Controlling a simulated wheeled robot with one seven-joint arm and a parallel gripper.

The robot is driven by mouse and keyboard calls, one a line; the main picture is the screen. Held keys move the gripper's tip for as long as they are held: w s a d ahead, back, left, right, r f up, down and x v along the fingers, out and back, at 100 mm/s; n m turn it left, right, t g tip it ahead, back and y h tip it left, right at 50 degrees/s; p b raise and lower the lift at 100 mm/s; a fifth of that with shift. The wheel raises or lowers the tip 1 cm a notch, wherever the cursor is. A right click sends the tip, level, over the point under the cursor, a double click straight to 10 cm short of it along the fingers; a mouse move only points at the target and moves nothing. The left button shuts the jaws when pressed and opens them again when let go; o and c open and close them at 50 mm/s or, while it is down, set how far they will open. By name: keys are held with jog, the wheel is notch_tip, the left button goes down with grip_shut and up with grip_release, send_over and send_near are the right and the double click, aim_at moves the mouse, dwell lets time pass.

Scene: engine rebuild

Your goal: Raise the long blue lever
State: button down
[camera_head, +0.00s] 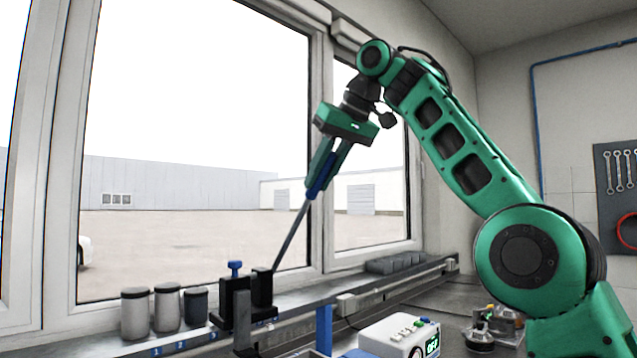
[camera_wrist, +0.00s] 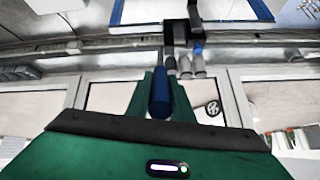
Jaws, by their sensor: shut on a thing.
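The long blue lever has a blue handle (camera_head: 319,188) and a thin grey metal shaft (camera_head: 291,238). It slants steeply up and to the right from a black bracket (camera_head: 262,291) on the bench by the window. My gripper (camera_head: 323,172) is shut on the blue handle, with a green finger on each side. In the wrist view the handle (camera_wrist: 160,95) stands between the green fingers of my gripper (camera_wrist: 160,88), and the black bracket (camera_wrist: 178,32) shows beyond it. The handle's upper end is partly hidden by the fingers in the head view.
A short blue knob (camera_head: 235,267) stands on the bracket's left. Several grey canisters (camera_head: 167,308) stand left of it on the sill. A white box with a display (camera_head: 398,337) and a blue post (camera_head: 324,328) are at front right. The window frame (camera_head: 319,130) rises close behind my gripper.

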jog(key=c, duration=1.6)
grip_release()
jog(key=shift+w+f, duration=0.1)
jog(key=shift+f, duration=0.05)
jog(key=shift+o, duration=0.2)
jog(key=shift+s+d+r, duration=0.25)
jog(key=shift+d+r, duration=0.05)
jog(key=shift+r, duration=0.35)
jog(key=shift+s+d, duration=0.4)
jog(key=shift+d, duration=0.2)
jog(key=s+d, duration=0.6)
jog(key=s, duration=0.2)
jog(key=shift+s+d, duration=0.1)
jog(key=shift+s, duration=0.1)
jog(key=shift+f, duration=0.15)
